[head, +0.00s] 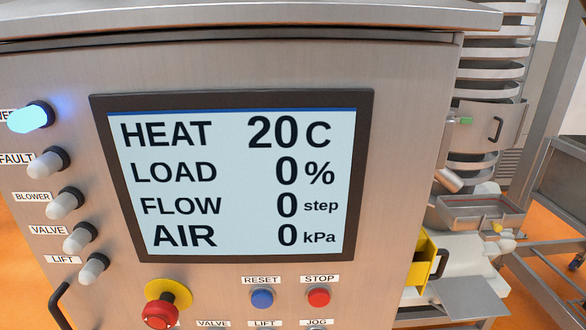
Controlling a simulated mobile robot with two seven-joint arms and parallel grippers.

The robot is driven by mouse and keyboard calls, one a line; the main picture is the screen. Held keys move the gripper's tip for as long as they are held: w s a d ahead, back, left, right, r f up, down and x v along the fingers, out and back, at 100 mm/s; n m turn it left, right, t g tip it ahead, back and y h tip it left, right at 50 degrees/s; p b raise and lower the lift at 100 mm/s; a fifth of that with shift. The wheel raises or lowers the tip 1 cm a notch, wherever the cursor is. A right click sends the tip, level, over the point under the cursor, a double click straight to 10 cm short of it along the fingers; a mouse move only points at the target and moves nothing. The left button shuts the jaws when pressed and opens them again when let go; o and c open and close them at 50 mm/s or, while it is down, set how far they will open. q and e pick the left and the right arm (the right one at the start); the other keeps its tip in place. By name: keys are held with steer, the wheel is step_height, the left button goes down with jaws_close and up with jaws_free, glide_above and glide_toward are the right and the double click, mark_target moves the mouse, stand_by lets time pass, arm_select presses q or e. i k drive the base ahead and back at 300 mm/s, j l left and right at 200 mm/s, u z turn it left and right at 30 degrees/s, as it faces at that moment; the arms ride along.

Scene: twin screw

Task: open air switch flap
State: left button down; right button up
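No part labelled as an air switch flap can be made out in the head view. A control cabinet (420,110) fills most of the view. Its screen (235,185) reads HEAT 20 C, LOAD 0 %, FLOW 0 step and AIR 0 kPa. A yellow part (422,258) with a dark handle-like piece stands out beyond the cabinet's right edge; I cannot tell whether it is a flap. Neither of my grippers is in view.
Lamps line the cabinet's left side; the top one (28,118) glows light blue. Below the screen are a red emergency knob (160,312), a blue RESET button (262,298) and a red STOP button (318,297). Metal machinery (490,130) and a frame stand at right.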

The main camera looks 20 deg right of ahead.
mark_target(426, 251)
steer(key=l+z, duration=0.15)
steer(key=l, duration=1.6)
steer(key=i+l+u, duration=0.1)
steer(key=u, duration=0.55)
steer(key=l, duration=0.1)
